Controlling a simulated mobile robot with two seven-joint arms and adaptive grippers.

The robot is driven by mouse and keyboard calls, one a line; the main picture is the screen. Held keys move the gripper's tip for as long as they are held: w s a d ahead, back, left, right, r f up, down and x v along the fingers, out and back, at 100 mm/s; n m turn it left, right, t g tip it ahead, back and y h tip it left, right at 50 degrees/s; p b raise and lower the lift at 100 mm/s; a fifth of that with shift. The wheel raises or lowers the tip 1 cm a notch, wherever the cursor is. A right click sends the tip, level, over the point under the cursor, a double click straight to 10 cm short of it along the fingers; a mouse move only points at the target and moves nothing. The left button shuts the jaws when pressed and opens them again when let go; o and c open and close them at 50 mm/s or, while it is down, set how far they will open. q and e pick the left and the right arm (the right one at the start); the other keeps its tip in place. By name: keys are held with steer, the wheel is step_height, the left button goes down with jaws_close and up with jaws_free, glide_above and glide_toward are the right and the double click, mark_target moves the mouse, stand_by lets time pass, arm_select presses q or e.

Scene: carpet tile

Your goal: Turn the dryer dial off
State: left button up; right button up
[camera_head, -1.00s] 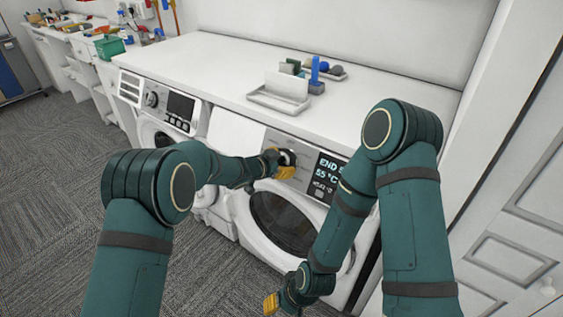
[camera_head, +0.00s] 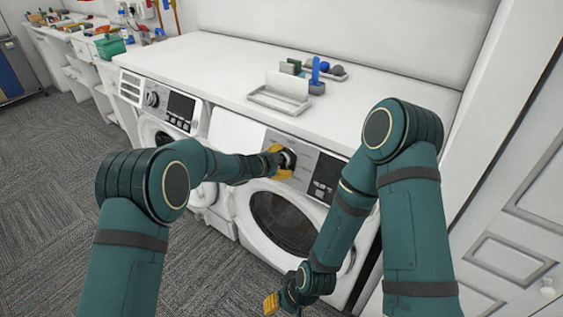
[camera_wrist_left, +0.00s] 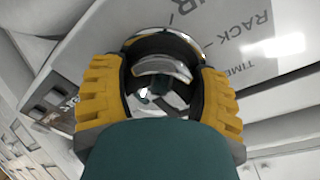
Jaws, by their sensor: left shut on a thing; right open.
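The dryer (camera_head: 252,222) is the white front-loading machine at the centre of the head view, with a round dark door. Its grey control panel carries a round dial (camera_head: 289,158) and a display (camera_head: 328,172), which is dark. My left gripper (camera_head: 283,164) is at the panel with its yellow fingers shut on the dial. In the left wrist view the dial (camera_wrist_left: 165,45) shows as a shiny rim between the two yellow fingers (camera_wrist_left: 163,85), with panel lettering beside it. The dial's pointer cannot be made out. My right gripper (camera_head: 271,303) hangs low in front of the dryer, open and empty.
A second machine (camera_head: 158,103) with its own dial stands to the left. A white counter (camera_head: 205,62) runs above both, holding a white tray (camera_head: 279,101) and small items. A panelled white door (camera_head: 520,250) is at the right. Carpet is clear at the left.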

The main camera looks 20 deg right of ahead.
arm_select(q)
steer(key=o, duration=1.2)
steer(key=shift+a, duration=0.1)
steer(key=v, duration=1.2)
